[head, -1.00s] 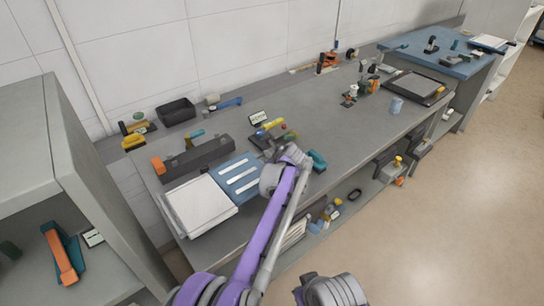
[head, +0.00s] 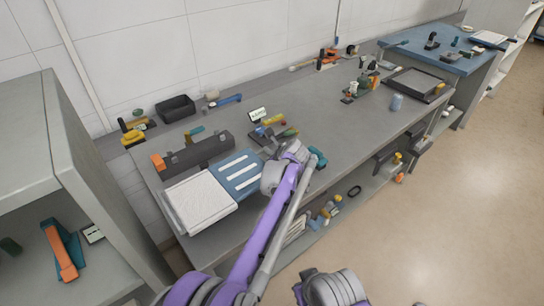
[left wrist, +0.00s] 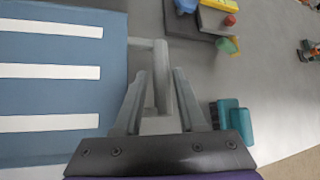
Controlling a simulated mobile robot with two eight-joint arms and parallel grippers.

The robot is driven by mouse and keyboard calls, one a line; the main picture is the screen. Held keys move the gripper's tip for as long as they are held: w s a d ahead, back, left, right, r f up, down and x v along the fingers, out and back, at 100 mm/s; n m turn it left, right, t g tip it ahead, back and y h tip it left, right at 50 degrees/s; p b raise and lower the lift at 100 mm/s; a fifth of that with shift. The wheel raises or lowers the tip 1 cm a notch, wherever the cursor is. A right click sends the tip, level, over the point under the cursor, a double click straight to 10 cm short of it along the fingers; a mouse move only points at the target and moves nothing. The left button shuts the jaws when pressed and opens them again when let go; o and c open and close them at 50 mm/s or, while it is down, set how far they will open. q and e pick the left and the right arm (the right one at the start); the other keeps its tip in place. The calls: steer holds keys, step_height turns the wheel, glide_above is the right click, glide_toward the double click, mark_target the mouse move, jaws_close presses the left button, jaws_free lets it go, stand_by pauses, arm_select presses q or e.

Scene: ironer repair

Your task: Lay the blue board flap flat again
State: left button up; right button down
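The blue board flap (head: 240,173) with white stripes lies beside a white ribbed panel (head: 198,196) on the grey workbench. It looks about flat, but I cannot tell whether it is slightly raised. The flap (left wrist: 50,98) fills the left of the left wrist view. A grey bar handle (left wrist: 160,60) stands at its right edge. My left gripper (left wrist: 162,72) is open, its fingers on either side of the bar with small gaps. In the head view my own wrist mostly hides the fingers.
A dark grey toolbox (head: 200,152) lies behind the flap. Small coloured parts (head: 270,125) lie right of the flap, and a teal object (head: 318,157) is close to my left wrist. The bench's middle (head: 330,105) is clear.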

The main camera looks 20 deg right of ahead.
arm_select(q)
steer(key=v, duration=0.7)
steer(key=shift+s+r, duration=0.25)
steer(key=shift+s, duration=0.05)
steer(key=shift+f, duration=0.1)
